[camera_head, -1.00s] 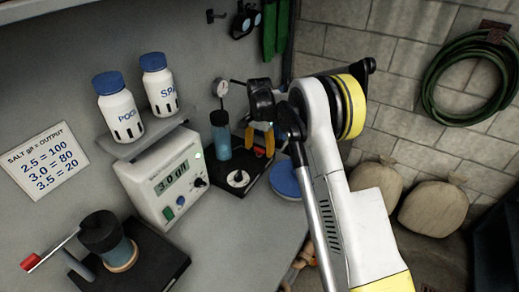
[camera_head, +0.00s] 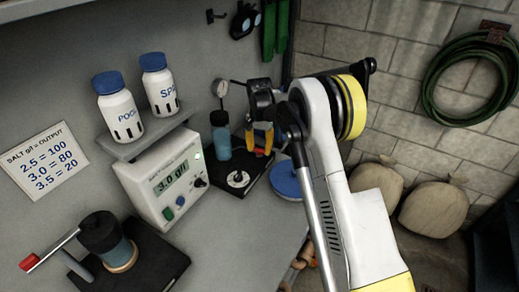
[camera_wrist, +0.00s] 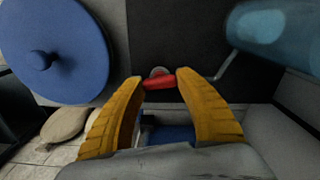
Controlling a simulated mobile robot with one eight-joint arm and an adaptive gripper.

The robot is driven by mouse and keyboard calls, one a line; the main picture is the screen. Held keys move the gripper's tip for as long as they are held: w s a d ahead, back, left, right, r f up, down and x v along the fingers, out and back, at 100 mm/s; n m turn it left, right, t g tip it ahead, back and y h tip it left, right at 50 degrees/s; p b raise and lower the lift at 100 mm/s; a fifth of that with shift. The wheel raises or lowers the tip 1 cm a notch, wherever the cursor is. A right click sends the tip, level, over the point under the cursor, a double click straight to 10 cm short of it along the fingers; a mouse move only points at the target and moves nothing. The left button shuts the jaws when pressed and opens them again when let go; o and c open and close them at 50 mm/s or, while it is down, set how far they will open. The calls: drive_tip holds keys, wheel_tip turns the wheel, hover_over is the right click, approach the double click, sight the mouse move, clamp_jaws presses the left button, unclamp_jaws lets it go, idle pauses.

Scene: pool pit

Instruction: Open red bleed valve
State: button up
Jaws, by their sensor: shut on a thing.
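The red bleed valve (camera_wrist: 160,82) shows in the wrist view as a short red handle on a pale round stem, at the dark base plate. My gripper (camera_wrist: 160,80) has its two yellow fingers closed on the handle's ends, one on each side. The valve is mostly hidden behind the fingers there.
A round blue lid (camera_head: 286,181) lies right of the base plate. A red-handled device (camera_head: 103,236) sits at front left.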

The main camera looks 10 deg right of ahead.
drive_tip(key=n, duration=0.4)
drive_tip(key=shift+n, duration=0.3)
drive_tip(key=n, duration=0.3)
drive_tip(key=shift+n+b, duration=0.35)
drive_tip(key=shift+n, duration=0.05)
drive_tip(key=n, duration=0.3)
drive_tip(key=shift+n, duration=2)
drive_tip(key=o, duration=1.2)
drive_tip(key=shift+r, duration=0.1)
